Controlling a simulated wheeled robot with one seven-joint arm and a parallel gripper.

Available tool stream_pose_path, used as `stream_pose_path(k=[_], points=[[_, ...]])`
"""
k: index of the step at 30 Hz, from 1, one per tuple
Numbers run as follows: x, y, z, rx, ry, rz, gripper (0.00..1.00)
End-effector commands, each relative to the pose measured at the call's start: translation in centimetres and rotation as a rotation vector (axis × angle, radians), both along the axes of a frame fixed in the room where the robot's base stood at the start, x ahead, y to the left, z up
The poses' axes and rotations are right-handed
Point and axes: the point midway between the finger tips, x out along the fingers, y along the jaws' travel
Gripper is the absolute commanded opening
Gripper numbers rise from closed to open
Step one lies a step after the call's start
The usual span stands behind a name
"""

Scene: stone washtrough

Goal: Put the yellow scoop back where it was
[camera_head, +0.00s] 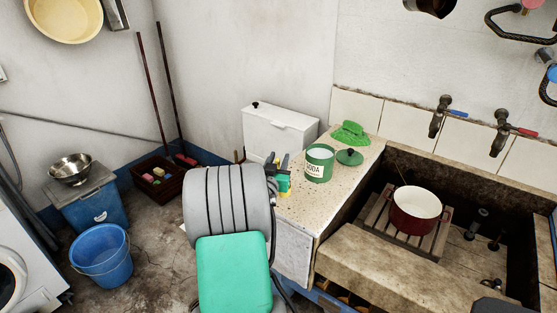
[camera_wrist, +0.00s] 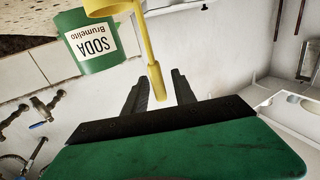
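The yellow scoop (camera_wrist: 146,42) shows in the wrist view with its cup at the top edge, partly cut off. Its handle reaches between the two fingers of my gripper (camera_wrist: 161,76). The fingers stand apart, and a gap shows beside the handle. In the head view my gripper (camera_head: 277,163) is at the left edge of the counter, with a small yellow part of the scoop (camera_head: 284,183) below it. I cannot tell whether the scoop touches the counter. The green soda tin (camera_head: 318,164) stands open just right of my gripper; it also shows upside down in the wrist view (camera_wrist: 92,42).
A white box (camera_head: 279,132) stands behind my gripper. The stone trough with a red pot (camera_head: 416,214) is at right. A blue bucket (camera_head: 101,257) stands at left.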

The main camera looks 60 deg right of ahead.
Motion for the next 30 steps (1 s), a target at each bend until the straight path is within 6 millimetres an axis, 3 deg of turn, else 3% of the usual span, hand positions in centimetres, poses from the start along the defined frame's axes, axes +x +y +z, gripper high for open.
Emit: stream_pose_path(k=[10,21,25,30], points=[[0.0,0.0,0.9,0.0,0.0,0.0,0.34],[-1.9,8.8,0.1,-0.002,0.0,0.006,0.34],[-2.4,10.9,0.3,-0.002,0.0,0.004,0.34],[-2.8,11.7,0.3,0.001,0.0,0.0,0.34]])
